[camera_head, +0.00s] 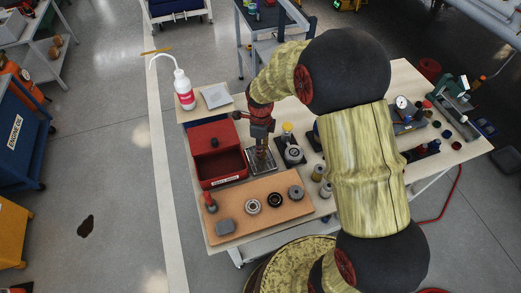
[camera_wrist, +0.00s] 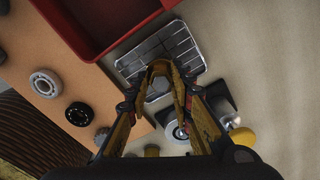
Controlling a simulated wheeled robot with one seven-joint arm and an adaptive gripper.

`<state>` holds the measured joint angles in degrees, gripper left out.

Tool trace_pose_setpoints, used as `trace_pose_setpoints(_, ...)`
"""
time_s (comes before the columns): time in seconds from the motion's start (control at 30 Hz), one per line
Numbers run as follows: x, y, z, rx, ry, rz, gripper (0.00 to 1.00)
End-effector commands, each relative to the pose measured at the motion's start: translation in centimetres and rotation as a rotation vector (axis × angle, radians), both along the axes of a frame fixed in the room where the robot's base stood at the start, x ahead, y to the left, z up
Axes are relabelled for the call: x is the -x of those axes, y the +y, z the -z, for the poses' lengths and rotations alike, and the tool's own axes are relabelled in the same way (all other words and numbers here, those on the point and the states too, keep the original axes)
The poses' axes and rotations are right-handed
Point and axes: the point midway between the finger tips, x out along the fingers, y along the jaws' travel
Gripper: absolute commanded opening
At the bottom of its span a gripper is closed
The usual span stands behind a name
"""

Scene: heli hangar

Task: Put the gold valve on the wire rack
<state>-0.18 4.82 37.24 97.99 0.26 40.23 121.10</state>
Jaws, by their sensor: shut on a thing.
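The wire rack (camera_wrist: 170,47) lies flat on the workbench, beside the red tray; in the head view (camera_head: 261,162) it shows under my gripper. My gripper (camera_wrist: 159,75) is over the near part of the rack, its jaws shut on the gold valve. The valve is small between the fingertips and hard to tell from the gold-brown fingers; a greyish part shows between them. In the head view the gripper (camera_head: 261,148) points down at the rack and hides the valve. I cannot tell whether the valve touches the wires.
The red tray (camera_head: 218,166) stands left of the rack. A brown board (camera_head: 240,223) with several bearings and round parts lies in front. A yellow-topped part (camera_head: 287,128) and a black-based part (camera_head: 292,153) stand close on the right. A white bottle (camera_head: 184,92) stands behind.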

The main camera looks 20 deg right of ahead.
Motion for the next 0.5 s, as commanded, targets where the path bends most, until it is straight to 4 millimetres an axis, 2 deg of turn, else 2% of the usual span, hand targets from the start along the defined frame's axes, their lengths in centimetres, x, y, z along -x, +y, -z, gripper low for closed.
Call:
trace_pose_setpoints(0.37, -0.10, -0.01, 0.27, 0.000, -0.002, 0.000, 0.00)
trace_pose_setpoints(0.4, -0.10, -0.01, 0.24, 0.000, -0.002, 0.000, 0.24)
trace_pose_setpoints(0.5, -0.08, -0.01, 0.23, 0.000, -0.002, 0.000, 0.30)
